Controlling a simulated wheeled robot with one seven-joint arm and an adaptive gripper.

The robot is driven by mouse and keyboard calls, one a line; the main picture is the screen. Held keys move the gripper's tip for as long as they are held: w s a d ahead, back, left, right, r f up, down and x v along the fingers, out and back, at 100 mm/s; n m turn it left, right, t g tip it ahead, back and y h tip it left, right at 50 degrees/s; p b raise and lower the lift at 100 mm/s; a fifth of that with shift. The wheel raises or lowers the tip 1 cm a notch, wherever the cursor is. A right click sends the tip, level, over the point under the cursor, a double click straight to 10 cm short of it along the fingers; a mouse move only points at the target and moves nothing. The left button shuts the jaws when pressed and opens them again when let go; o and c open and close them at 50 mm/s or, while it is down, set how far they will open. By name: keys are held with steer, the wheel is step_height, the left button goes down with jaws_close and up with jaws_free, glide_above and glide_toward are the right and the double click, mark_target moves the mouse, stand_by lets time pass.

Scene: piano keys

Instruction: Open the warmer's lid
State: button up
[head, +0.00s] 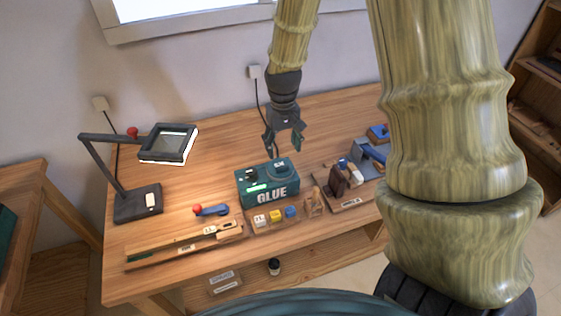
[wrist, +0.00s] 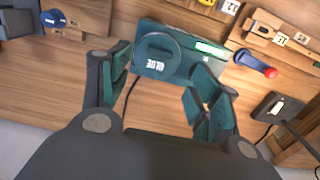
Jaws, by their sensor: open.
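The warmer (head: 268,186) is a teal box marked GLUE, standing on the wooden table below my gripper. It also shows in the wrist view (wrist: 150,71), with a lit green display on top. Its round teal lid (wrist: 170,38) appears seated flat on the top, beside the display; in the head view the lid (head: 284,166) is on the box's right half. My gripper (head: 284,146) is open and empty, pointing down above the warmer's back edge. In the wrist view its two teal-padded fingers (wrist: 162,76) stand apart, with the lid seen beyond them. I see no contact.
A desk lamp (head: 136,203) stands at the left. A blue tool with a red knob (head: 212,210) lies left of the warmer. Small coloured blocks (head: 275,216) sit in front, and a tray of tools (head: 350,202) is to the right. The table behind the warmer is mostly clear.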

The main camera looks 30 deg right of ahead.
mark_target(282, 167)
steer(key=shift+f+p, duration=1.15)
steer(key=shift+f, duration=3.35)
